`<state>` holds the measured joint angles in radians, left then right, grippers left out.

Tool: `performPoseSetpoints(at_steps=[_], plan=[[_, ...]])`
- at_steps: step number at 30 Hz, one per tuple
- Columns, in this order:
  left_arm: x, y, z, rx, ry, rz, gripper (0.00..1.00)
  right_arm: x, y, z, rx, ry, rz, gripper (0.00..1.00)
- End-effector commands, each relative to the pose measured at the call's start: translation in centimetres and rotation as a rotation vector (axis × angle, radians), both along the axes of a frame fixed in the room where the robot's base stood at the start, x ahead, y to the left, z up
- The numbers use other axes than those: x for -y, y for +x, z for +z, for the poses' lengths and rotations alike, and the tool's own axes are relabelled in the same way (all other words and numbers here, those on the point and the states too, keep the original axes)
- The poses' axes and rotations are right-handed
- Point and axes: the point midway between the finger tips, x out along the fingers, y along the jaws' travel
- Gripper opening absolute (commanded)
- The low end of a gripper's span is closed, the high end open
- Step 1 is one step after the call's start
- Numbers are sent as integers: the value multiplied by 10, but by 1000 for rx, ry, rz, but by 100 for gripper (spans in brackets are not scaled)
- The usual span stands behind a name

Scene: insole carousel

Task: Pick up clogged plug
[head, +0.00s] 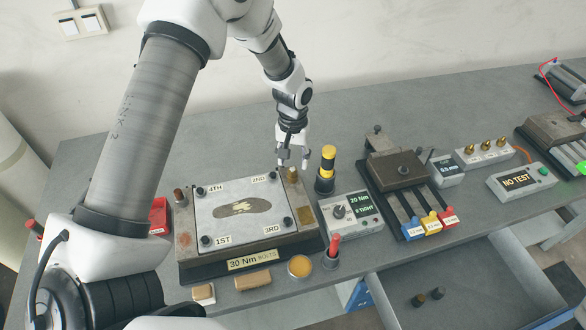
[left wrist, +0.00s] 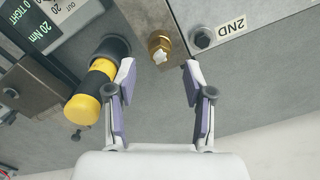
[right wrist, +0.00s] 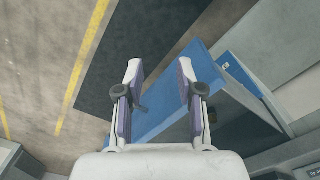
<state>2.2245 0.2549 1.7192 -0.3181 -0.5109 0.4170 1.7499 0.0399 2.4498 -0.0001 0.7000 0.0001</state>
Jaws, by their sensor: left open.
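A brass plug (head: 292,175) stands at the back right corner of the mould block (head: 186,258), near the label 2ND. In the left wrist view, the brass plug (left wrist: 159,44) has a hex collar and a pale star-shaped end. It is the likely clogged plug, though I cannot see a clog clearly. My left gripper (head: 294,161) is open and empty just above and behind this plug. In the left wrist view, the plug lies ahead of the gap between the fingertips (left wrist: 160,67). My right gripper (right wrist: 160,66) is open and empty, away from the bench.
A yellow-and-black driver (head: 327,168) stands close to the right of the left gripper. A torque box (head: 352,213) reads 20 Nm. Three brass plugs sit on a grey rack (head: 487,158) at the right. An open drawer (head: 470,285) holds two small dark pieces.

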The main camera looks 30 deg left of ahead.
Motion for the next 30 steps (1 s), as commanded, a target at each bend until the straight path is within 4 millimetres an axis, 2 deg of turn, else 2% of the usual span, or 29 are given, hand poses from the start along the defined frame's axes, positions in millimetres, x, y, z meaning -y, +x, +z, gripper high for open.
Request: performPoseSetpoints(at_steps=[1, 3, 6, 11, 12, 16, 17, 30], plan=[[-2, -1, -3, -5, 0, 0, 52, 0, 0, 14, 0, 0, 0, 37], [-1, -1, -18, -4, 1, -1, 52, 0, 0, 15, 1, 0, 0, 37], [-1, 0, -28, -3, 1, -1, 52, 0, 0, 16, 0, 0, 0, 37], [-1, 0, -30, 0, 1, -1, 52, 0, 0, 14, 0, 0, 0, 37], [-1, 0, -30, 0, 1, -1, 49, 0, 0, 14, 0, 0, 0, 37], [-1, 0, -30, 0, 1, -1, 3, 0, 0, 14, 0, 0, 0, 37], [-1, 0, -30, 0, 1, -1, 0, 0, 0, 14, 0, 0, 0, 37], [-1, 1, -26, 1, 0, -1, 0, 0, 0, 11, 0, 0, 0, 37]])
